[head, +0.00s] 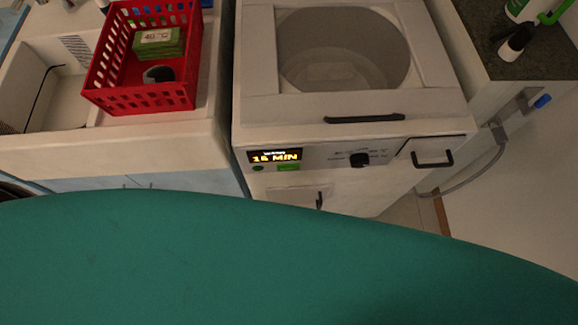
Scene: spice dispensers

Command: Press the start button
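A white washing machine (352,91) stands in the middle of the head view, with a see-through window in its top. On its front panel a lit display (274,156) shows yellow text that reads like "16 MIN". Just below the display is a small green rectangular button (289,167), with a dark round button (258,168) to its left. I cannot read a label on either one. A black knob (359,159) sits farther right on the panel. Neither of my grippers is in view, and nothing touches the panel.
A large green surface (260,262) with a curved edge fills the foreground and hides the floor there. A red basket (143,95) stands on the sink unit at left. A dark counter (510,62) with bottles is at right. A grey hose (480,172) hangs beside the machine.

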